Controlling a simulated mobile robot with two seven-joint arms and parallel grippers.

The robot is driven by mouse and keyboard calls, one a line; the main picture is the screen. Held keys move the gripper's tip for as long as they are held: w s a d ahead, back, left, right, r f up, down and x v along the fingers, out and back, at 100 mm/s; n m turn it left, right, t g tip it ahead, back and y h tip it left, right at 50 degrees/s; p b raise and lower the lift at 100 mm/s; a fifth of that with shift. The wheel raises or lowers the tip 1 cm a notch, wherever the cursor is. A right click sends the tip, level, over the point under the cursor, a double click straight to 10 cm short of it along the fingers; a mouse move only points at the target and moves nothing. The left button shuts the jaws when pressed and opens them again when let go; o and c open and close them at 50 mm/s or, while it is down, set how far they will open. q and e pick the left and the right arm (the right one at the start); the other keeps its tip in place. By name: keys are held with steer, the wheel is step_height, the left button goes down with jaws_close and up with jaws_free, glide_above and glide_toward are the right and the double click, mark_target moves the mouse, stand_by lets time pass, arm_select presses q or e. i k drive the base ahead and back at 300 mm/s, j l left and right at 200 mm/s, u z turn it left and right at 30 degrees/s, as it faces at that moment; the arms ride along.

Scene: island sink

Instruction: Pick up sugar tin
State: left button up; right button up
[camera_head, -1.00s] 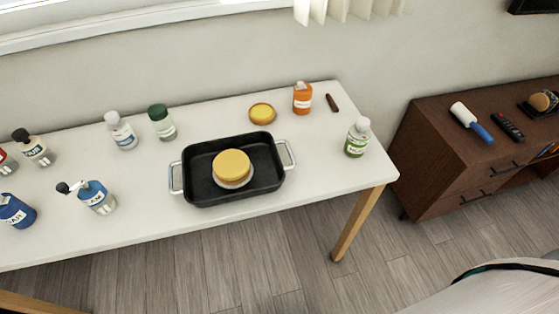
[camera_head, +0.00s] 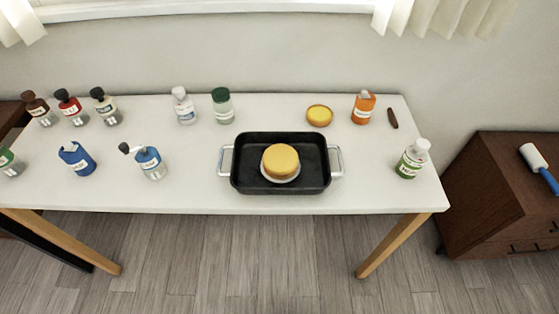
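Several labelled containers stand on the white table (camera_head: 200,200), but their labels are too small to read surely, so I cannot tell which is the sugar tin. A blue container with a notched top (camera_head: 77,159) stands at the left front. An orange container with a similar notched top (camera_head: 363,108) stands at the back right. Neither of my grippers is in view.
A black roasting pan (camera_head: 242,175) holds a yellow round thing (camera_head: 281,160). A yellow dish (camera_head: 319,116) lies behind it. A blue-and-white pump bottle (camera_head: 151,162), a green-labelled bottle (camera_head: 411,160) and other bottles stand around. A brown cabinet (camera_head: 485,190) is at the right.

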mark_target(79, 162)
steer(key=k+u, duration=0.1)
steer(key=u, duration=0.9)
steer(key=k+u, duration=0.15)
steer(key=u, duration=0.35)
